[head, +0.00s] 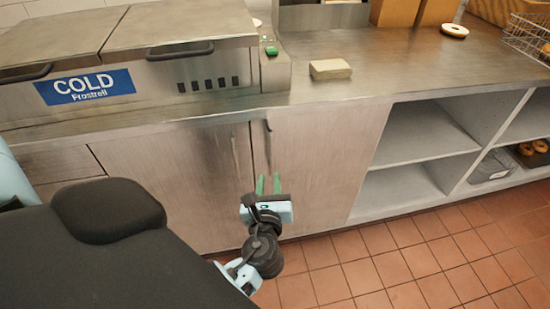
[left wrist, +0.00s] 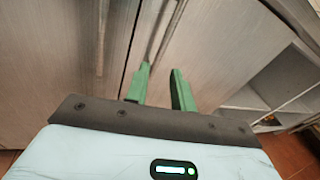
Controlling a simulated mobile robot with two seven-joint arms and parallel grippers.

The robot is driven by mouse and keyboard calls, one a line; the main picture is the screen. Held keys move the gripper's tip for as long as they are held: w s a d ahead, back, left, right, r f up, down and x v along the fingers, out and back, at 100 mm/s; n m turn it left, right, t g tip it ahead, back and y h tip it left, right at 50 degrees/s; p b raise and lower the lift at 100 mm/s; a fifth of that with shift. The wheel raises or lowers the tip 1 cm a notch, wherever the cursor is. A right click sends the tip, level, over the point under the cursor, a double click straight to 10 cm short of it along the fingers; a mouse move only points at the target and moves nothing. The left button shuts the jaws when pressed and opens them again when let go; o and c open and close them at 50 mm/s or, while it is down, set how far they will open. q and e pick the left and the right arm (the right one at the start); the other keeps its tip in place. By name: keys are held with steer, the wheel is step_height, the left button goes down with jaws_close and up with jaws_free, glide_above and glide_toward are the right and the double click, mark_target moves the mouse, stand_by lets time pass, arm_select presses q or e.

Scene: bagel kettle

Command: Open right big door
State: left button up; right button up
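The right big door (head: 318,165) is a shut, light wood-grain cabinet panel under the steel counter. Its vertical bar handle (head: 268,143) is near its left edge; it also shows in the left wrist view (left wrist: 168,30). The left big door (head: 180,185) beside it is shut, with its own handle (head: 235,150). My left gripper (head: 268,178) is in front of the right door, low at its handle side. In the left wrist view its green fingers (left wrist: 160,70) are apart and empty, with the handle's lower end just beyond the tips. Contact cannot be told. My right gripper is not in view.
Open shelves (head: 425,135) are right of the door, with a clear bin (head: 492,167) farther right. A cold unit (head: 130,60) is on the counter at left, and a beige block (head: 330,69) lies on the counter. The tiled floor (head: 400,255) in front looks clear.

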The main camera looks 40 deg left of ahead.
mark_target(271, 152)
arm_select(q)
steer(key=shift+m+y, duration=0.5)
steer(key=shift+m, duration=0.1)
steer(key=shift+w+a+r+b, duration=0.1)
steer(key=shift+w+a+r, duration=0.3)
steer(key=shift+w+a, duration=0.7)
steer(key=shift+w+a+r+b, duration=0.1)
steer(key=shift+w+a+r, duration=0.45)
steer(key=shift+w, duration=0.85)
steer(key=shift+w+a+r+b, duration=0.1)
steer(key=shift+w+a+r, duration=0.15)
steer(key=shift+w+a, duration=0.9)
steer(key=shift+w+d, duration=0.1)
steer(key=shift+d, duration=0.05)
jaws_close()
